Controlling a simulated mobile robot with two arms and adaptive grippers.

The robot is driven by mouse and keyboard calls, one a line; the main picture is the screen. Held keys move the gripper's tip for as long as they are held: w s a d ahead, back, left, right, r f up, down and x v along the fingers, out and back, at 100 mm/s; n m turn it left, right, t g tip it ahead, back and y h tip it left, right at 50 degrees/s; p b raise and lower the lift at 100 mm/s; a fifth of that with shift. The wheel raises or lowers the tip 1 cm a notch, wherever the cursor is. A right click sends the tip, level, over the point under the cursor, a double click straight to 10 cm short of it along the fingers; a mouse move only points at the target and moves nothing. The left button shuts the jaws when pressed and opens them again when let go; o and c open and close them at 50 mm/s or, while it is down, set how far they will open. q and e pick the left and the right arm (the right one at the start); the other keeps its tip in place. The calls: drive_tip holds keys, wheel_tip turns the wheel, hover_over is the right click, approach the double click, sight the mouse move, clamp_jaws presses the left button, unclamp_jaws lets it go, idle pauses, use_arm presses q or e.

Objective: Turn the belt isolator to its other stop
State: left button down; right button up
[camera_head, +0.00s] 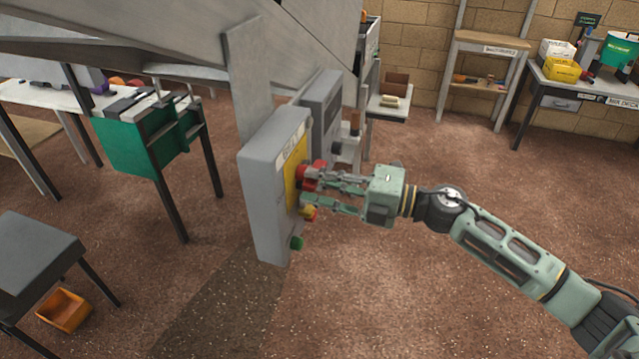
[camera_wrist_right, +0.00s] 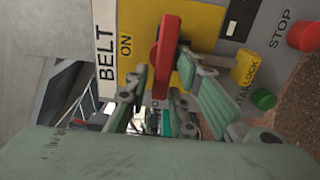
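The belt isolator is a red handle (camera_wrist_right: 166,52) on a yellow plate (camera_wrist_right: 128,58) marked ON, beside a BELT label. In the head view the red handle (camera_head: 304,174) is on the front of a grey box (camera_head: 268,190), partly hidden by my fingers. My right gripper (camera_head: 322,192) is at the box front, fingers parted, one above and one below the handle. In the right wrist view the handle lies between the fingertips (camera_wrist_right: 162,78). One finger looks very close to it; a small gap shows on the other side. I cannot tell contact. My left gripper is not in view.
A second grey box (camera_head: 322,110) stands behind. A dark stool (camera_head: 38,260) and orange bin (camera_head: 64,310) are at left. Floor on the right is clear.

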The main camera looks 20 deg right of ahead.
drive_tip(key=shift+o, duration=0.9)
drive_tip(key=shift+r, duration=0.1)
drive_tip(key=shift+f, duration=0.2)
drive_tip(key=shift+s+d, duration=0.2)
drive_tip(key=shift+d, duration=0.1)
drive_tip(key=v, duration=1.1)
drive_tip(key=shift+s+d, duration=0.1)
drive_tip(key=shift+s, duration=0.05)
